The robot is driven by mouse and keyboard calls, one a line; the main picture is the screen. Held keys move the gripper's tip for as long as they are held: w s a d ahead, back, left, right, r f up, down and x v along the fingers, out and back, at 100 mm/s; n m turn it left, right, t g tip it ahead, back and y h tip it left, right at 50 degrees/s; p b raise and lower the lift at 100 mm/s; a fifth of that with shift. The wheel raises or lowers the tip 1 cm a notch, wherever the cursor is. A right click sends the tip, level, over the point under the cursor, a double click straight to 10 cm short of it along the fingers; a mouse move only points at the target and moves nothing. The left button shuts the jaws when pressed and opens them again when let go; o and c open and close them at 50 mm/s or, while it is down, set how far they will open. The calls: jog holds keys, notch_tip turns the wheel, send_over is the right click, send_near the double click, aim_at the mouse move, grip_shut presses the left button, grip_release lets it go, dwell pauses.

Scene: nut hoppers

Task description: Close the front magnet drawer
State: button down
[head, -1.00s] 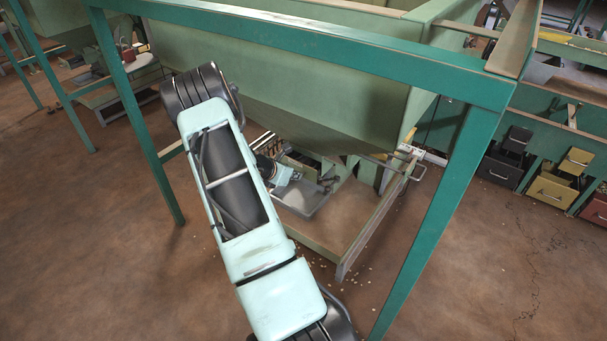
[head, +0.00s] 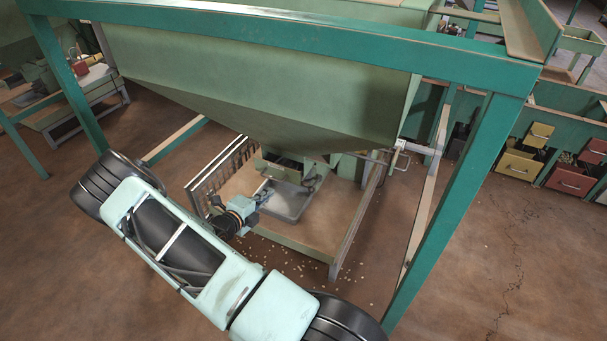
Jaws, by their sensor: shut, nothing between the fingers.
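A slatted metal piece (head: 222,164) with a pale top edge and a row of dark upright bars stands at the left of the low frame under the green hopper (head: 270,75). It looks like the magnet drawer, standing out to the left of the hopper's outlet. My gripper (head: 264,194) is shut and empty. It is low under the hopper, to the right of and below the slatted piece, near the left edge of a grey metal tray (head: 288,205). The fingertips are small, and I cannot tell whether they touch anything. My forearm covers the lower left.
Teal posts and a top beam (head: 300,40) frame the hopper. Nuts lie scattered on the floor. Coloured drawers (head: 520,162) stand far right. Brown floor is open at right and far left.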

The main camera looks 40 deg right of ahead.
jog(key=b, duration=0.5)
send_near(291, 171)
jog(key=shift+n, duration=0.3)
jog(key=x, duration=0.5)
jog(key=shift+d+f, duration=0.1)
jog(key=shift+f, duration=0.35)
jog(key=shift+w+d+r, duration=0.1)
jog(key=shift+w+d, duration=0.2)
jog(key=shift+d, duration=0.25)
